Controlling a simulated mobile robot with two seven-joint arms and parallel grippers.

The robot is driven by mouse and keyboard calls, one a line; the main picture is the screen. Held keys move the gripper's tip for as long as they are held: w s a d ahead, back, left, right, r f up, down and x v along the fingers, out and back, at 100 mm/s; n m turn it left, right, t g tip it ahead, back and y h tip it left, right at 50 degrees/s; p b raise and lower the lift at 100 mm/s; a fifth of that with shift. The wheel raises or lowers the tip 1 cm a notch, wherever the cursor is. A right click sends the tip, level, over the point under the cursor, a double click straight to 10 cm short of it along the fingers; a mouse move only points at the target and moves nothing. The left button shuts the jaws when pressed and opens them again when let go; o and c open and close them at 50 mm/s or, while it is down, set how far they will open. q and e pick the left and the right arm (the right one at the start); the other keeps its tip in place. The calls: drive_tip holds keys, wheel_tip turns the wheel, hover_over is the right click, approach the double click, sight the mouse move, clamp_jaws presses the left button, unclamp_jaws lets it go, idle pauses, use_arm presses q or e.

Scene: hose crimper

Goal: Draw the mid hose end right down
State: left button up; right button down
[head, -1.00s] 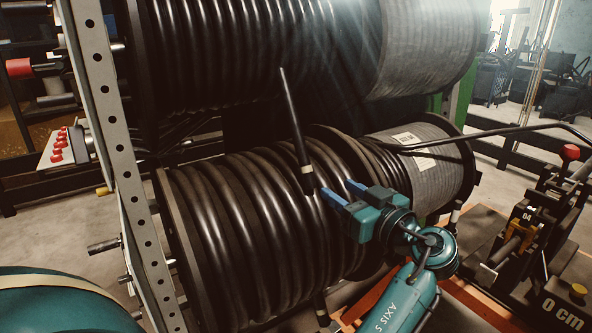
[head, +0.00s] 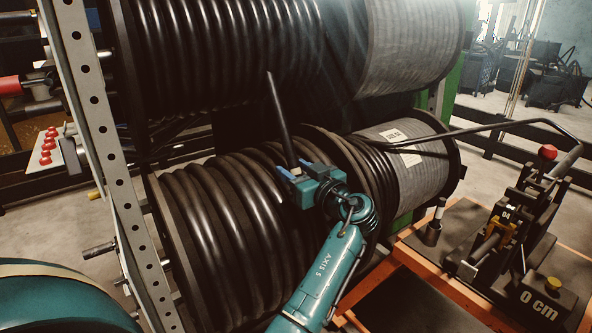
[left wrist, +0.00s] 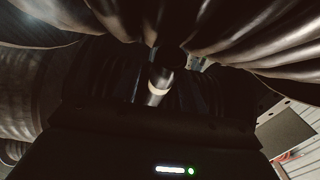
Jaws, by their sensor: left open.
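A straight black hose end (head: 279,118) stands steeply in front of the reels, leaning slightly left at its top. My left gripper (head: 293,170) is open, with its blue fingertips at the lower part of this hose end. In the left wrist view the hose end (left wrist: 160,78) shows near the middle, with a pale band around it. I cannot tell whether the fingers touch it. The mid reel (head: 215,215) of black hose lies behind and below the gripper. My right gripper is not in view.
An upper reel (head: 230,50) hangs above. A perforated grey post (head: 105,150) stands at the left.

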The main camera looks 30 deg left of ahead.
use_arm(q)
drive_tip(key=shift+c, duration=0.5)
clamp_jaws()
